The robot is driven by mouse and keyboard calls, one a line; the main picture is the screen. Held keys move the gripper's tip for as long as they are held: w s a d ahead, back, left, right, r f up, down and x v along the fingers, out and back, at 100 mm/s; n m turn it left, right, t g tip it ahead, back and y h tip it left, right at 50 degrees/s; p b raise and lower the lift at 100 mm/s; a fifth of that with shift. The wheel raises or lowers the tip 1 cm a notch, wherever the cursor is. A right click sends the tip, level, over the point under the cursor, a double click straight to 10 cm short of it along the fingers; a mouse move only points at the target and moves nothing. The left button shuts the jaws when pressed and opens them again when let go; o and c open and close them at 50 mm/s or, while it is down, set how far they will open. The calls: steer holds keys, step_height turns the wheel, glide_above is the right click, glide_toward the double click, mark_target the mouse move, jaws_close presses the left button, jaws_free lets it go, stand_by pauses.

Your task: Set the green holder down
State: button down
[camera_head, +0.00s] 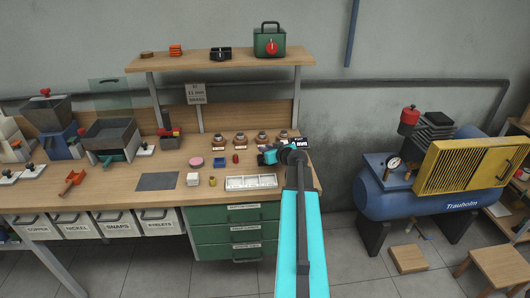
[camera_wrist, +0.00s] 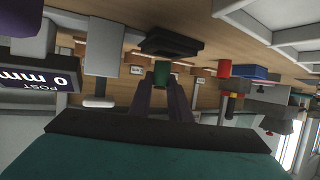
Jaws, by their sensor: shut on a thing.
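In the wrist view my gripper (camera_wrist: 161,88) has its two dark fingers closed on the small green holder (camera_wrist: 161,74). The holder shows between the fingertips, with a dark block (camera_wrist: 170,43) just beyond it; I cannot tell whether the two touch. In the head view my gripper (camera_head: 266,157) is at the right part of the workbench (camera_head: 115,190), behind the white tray (camera_head: 250,183). The holder cannot be made out there, and its height over the bench is unclear.
A red cylinder (camera_head: 236,158), a pink disc (camera_head: 196,161) and a dark mat (camera_head: 157,181) lie left of my gripper. Several brown-based items stand behind. A post sign (camera_head: 300,142) is close on the right; it also shows in the wrist view (camera_wrist: 35,77).

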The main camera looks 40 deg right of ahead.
steer(key=shift+s+f, duration=0.1)
steer(key=shift+f, duration=0.35)
steer(key=shift+w+a+f, duration=0.2)
steer(key=shift+w+f, duration=0.05)
steer(key=shift+f, duration=0.2)
steer(key=shift+f, duration=0.1)
steer(key=c, duration=1.6)
jaws_free()
steer(key=shift+c, duration=0.2)
steer(key=shift+r, duration=0.2)
